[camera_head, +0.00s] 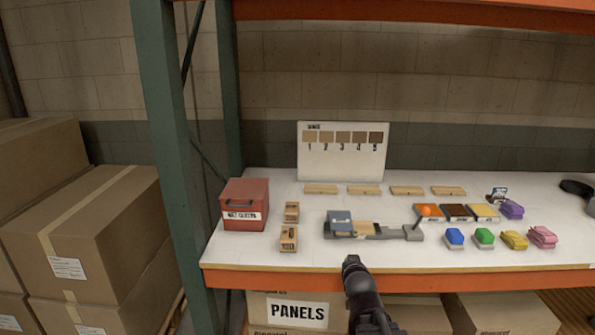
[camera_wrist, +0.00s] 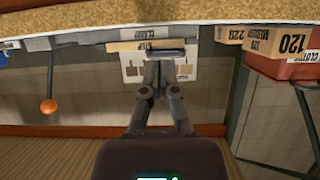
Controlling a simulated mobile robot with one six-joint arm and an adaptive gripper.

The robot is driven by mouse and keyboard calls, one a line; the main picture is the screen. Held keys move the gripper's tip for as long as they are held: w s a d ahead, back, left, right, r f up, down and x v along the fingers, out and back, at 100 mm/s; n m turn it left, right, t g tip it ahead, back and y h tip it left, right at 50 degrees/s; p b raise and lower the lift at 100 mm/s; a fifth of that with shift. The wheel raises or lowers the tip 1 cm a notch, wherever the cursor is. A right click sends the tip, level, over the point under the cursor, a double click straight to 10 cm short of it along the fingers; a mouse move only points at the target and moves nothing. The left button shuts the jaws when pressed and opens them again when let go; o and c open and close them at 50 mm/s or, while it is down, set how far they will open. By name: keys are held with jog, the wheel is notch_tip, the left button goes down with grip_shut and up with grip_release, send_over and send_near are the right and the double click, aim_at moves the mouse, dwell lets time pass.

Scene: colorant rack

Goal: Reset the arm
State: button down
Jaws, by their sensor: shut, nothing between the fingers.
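My gripper (camera_head: 351,261) is at the front edge of the shelf, low in the head view, apart from the things on the shelf. Its fingers are together and empty in the wrist view (camera_wrist: 163,70), where the scene looks upside down. Behind it on the shelf lies a grey clamp-like holder (camera_head: 385,234) with a wooden piece (camera_head: 362,228) and a blue-grey block (camera_head: 339,221) at its left end.
The shelf's orange front beam (camera_head: 480,282) runs close to my gripper. A red box (camera_head: 246,204), small cartons (camera_head: 288,239), wood strips (camera_head: 364,190), colour trays (camera_head: 457,212) and coloured blocks (camera_head: 484,238) stand on the shelf. A green post (camera_head: 165,110) rises at left. A PANELS box (camera_head: 297,311) sits below.

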jog(key=s+a+f+n+g+y+p, duration=0.1)
jog(key=s+f+g+p, duration=0.2)
jog(key=s+g+p, duration=0.5)
jog(key=s+g, duration=0.5)
jog(key=s, duration=0.4)
jog(key=shift+s, duration=0.35)
